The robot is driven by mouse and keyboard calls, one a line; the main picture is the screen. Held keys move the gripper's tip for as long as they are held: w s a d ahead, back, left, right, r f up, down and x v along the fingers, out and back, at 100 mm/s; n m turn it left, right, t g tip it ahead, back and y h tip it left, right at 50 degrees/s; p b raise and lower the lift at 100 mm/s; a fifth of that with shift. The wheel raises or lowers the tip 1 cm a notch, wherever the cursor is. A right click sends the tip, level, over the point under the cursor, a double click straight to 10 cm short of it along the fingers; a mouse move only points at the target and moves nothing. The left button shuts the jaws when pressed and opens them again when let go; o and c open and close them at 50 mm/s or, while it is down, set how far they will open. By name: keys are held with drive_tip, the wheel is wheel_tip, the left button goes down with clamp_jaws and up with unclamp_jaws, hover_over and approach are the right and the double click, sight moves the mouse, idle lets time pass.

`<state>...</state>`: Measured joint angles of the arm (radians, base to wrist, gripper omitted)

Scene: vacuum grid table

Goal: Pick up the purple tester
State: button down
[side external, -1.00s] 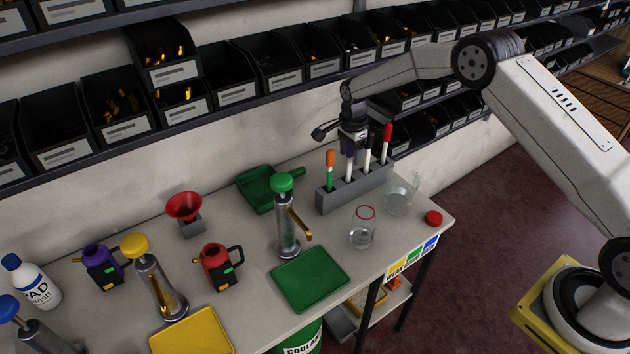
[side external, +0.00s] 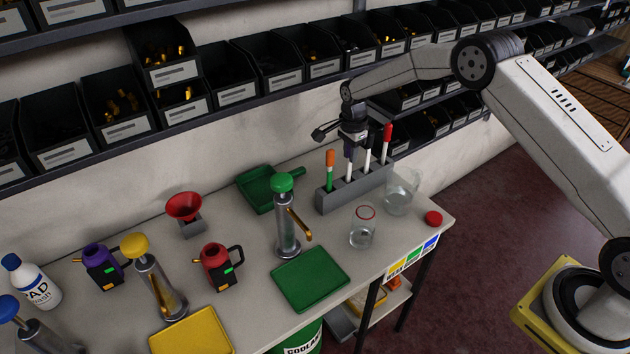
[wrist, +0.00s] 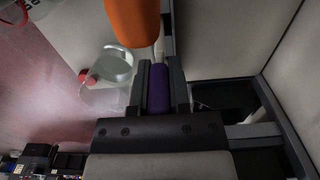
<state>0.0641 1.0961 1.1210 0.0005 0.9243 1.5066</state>
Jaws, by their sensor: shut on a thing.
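The purple tester (side external: 348,152) stands upright in the grey rack (side external: 335,201) at the back right of the table in the side view. My gripper (side external: 352,142) is above the rack and shut around its purple top. In the wrist view the purple top (wrist: 158,90) shows between the two fingers of my gripper (wrist: 160,85). The gripper hides part of the tester in the side view, and its lower end is inside the rack.
In the rack, an orange-topped green tester (side external: 330,170) stands to the left and a red-topped tester (side external: 386,145) to the right. A glass pitcher (side external: 401,190) and a red-rimmed jar (side external: 363,230) stand in front. Shelf bins (side external: 324,62) line the wall behind.

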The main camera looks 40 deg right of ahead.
drive_tip(key=shift+r, duration=0.1)
wheel_tip(320, 180, up, 12)
drive_tip(key=shift+f, duration=0.2)
drive_tip(key=shift+s+r, duration=0.2)
drive_tip(key=s, duration=1.7)
drive_tip(key=shift+s, duration=0.3)
idle(0.9)
